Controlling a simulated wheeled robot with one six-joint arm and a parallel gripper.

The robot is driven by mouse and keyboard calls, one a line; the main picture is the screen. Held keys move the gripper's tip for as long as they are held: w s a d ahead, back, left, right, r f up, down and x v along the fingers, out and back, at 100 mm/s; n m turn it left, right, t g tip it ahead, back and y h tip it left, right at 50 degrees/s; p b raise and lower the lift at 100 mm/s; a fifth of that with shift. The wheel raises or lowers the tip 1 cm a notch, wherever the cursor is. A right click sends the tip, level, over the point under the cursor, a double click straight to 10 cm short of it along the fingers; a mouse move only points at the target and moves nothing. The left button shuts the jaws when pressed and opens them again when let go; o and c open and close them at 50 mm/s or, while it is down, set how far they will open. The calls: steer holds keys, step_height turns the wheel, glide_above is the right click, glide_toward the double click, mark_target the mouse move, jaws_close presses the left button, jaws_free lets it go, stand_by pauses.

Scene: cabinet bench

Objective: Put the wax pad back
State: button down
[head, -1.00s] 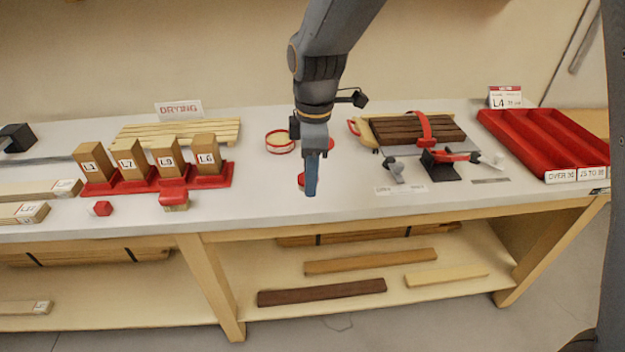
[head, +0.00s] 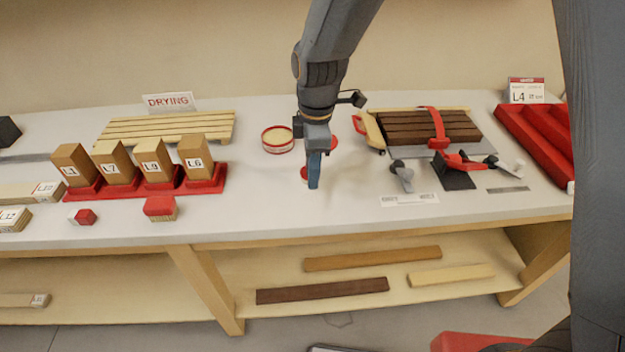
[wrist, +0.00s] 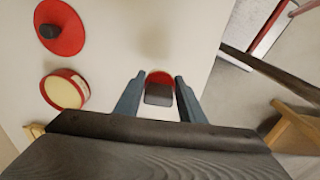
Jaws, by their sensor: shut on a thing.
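The wax pad, a small red round piece with a dark grey grip (wrist: 158,95), sits between my fingers in the wrist view. Its red edge (head: 304,174) shows beside my fingers in the head view. My gripper (head: 314,184) points down and is shut on the pad, low over the white bench; I cannot tell whether the pad touches the bench. The open round red tin (head: 277,147) with pale yellow wax stands behind and left of my gripper; it also shows in the wrist view (wrist: 65,90).
A red rack (head: 210,184) with several labelled wooden blocks and a red-topped brush (head: 160,207) stand to the left. A slatted drying rack (head: 165,128) is behind. A clamp fixture with dark slats (head: 420,128) is right. The bench in front of my gripper is clear.

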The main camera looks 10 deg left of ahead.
mark_target(313, 195)
steer(key=shift+f+p, duration=0.6)
steer(key=shift+f, duration=1.7)
steer(key=shift+f, duration=0.25)
steer(key=shift+s+d+f+b, duration=0.25)
steer(key=shift+f+b, duration=0.1)
steer(key=shift+f, duration=0.1)
steer(key=c, duration=1.2)
jaws_free()
steer(key=shift+f, duration=0.1)
steer(key=shift+o, duration=0.2)
step_height(313, 195, up, 14)
steer(key=b, duration=0.2)
steer(key=shift+w+d+f+b, duration=0.1)
steer(key=shift+f+b, duration=0.05)
steer(key=shift+b, duration=0.25)
